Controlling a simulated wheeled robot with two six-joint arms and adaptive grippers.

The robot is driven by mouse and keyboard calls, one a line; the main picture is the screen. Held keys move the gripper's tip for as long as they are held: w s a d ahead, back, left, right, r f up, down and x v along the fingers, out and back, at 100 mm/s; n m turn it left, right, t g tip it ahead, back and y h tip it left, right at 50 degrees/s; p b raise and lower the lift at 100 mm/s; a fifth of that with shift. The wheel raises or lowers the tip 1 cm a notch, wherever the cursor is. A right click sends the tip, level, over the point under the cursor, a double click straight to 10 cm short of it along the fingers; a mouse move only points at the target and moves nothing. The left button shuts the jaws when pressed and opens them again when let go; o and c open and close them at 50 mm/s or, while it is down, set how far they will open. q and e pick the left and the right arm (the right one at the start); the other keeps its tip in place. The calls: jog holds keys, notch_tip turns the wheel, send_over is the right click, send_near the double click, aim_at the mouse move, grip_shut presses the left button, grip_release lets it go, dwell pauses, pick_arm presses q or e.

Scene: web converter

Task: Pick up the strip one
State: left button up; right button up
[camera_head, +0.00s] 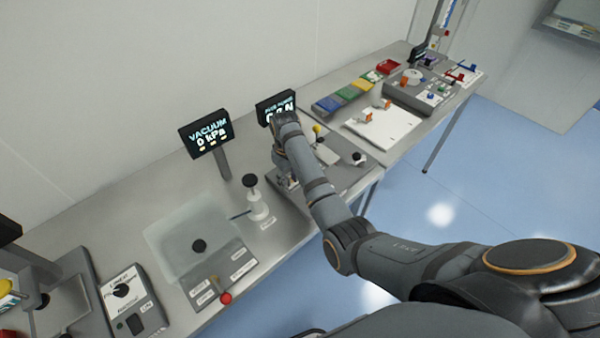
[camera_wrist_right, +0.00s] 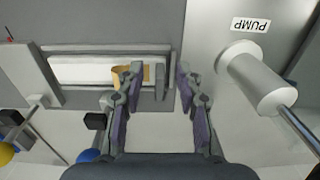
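My right gripper (camera_head: 287,182) is over the grey fixture below the right-hand display, partly hidden by its own arm. A pale strip-like piece (camera_wrist_right: 85,70) lies in a grey slotted holder to the left of the fingers. A tan band (camera_wrist_right: 122,74) crosses its right end, partly hidden behind the left finger. I cannot read any label showing which piece is strip one. My left gripper is not in view.
The white pump (camera_head: 257,205) with a black knob stands beside the fixture; its cylinder (camera_wrist_right: 262,82) is close to the right finger. Display screens (camera_head: 206,133) stand behind. A white board (camera_head: 383,128) with orange pieces and coloured bins (camera_head: 350,92) lie farther right.

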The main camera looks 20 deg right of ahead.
jog(key=shift+f, duration=0.2)
grip_shut()
jog(key=shift+r, duration=0.1)
